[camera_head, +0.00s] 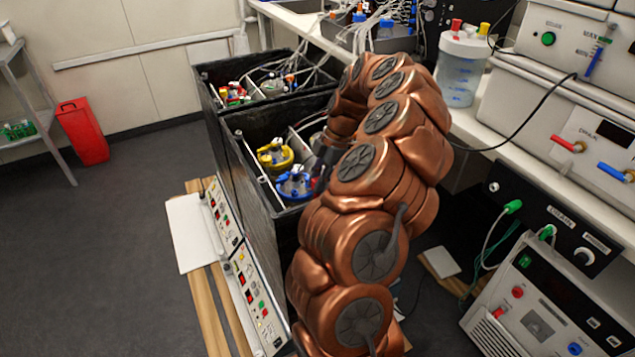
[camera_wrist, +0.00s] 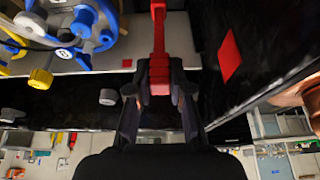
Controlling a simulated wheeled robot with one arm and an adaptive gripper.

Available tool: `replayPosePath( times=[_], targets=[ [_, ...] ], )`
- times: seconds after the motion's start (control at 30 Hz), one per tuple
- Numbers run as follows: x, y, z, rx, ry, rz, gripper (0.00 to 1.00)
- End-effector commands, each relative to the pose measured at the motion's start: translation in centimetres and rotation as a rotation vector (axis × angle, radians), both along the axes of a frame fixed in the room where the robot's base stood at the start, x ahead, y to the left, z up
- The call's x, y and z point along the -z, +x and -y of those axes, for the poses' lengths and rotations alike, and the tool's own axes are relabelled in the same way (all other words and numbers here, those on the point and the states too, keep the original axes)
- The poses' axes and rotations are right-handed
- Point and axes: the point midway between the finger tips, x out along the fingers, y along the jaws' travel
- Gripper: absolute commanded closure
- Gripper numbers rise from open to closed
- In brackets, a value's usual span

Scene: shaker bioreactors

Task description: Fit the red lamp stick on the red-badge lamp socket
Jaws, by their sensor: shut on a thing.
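The red lamp stick (camera_wrist: 158,30) is held between the dark fingers of my gripper (camera_wrist: 160,78) in the wrist view. It points away from the gripper, and its far end runs out of the picture at the top. A red badge (camera_wrist: 229,58) shows on a black surface to the right of the stick, apart from it. A small red square (camera_wrist: 127,63) lies on a pale strip left of the stick. I cannot make out the socket opening. In the head view my arm hides most of the gripper, which is over the nearer black shaker box (camera_head: 262,214).
Beside the gripper are a blue-topped vessel (camera_head: 295,183) and a yellow-topped vessel (camera_head: 275,155) inside the box. Control panels (camera_head: 258,300) line the box's left side. A bench with instruments (camera_head: 560,130) stands right. The floor at left is clear, with a red bin (camera_head: 82,132).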

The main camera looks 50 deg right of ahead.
Motion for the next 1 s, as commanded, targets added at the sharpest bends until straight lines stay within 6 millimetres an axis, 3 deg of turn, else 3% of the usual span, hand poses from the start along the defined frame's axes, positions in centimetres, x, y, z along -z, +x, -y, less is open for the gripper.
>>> replayPosePath(
  times=[1.0],
  targets=[
    [0.73,-0.01,-0.01,0.000,0.000,-0.001,1.00]
  ],
)
